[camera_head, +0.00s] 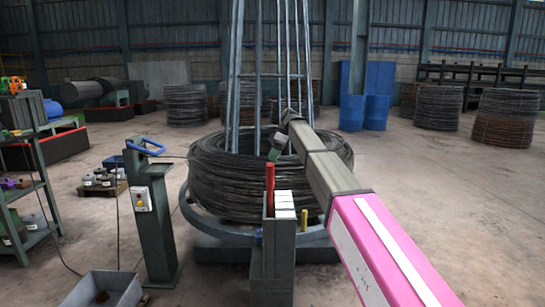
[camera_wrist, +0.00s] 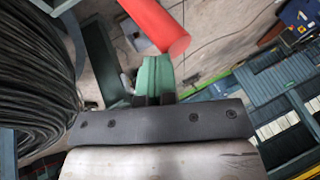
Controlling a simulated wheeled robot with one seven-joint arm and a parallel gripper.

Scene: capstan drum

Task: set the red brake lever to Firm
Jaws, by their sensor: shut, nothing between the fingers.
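The red brake lever (camera_head: 270,186) stands roughly upright at the left side of a grey-green post (camera_head: 279,262). White label plates (camera_head: 284,203) form a column beside it; I cannot read their words. My gripper (camera_head: 274,152) appears just above the lever's top in the head view, with its fingers shut and nothing between them. In the wrist view the lever (camera_wrist: 157,22) is a thick red rod just beyond the shut green fingertips (camera_wrist: 155,72), with no clear contact. The lever's base is hidden in the wrist view.
A large coil of dark wire (camera_head: 215,180) surrounds a metal frame behind the post. A pedestal with a blue handle (camera_head: 145,147) stands left of the post. A grey bin (camera_head: 103,290) is at front left. A yellow peg (camera_head: 304,220) stands right of the labels.

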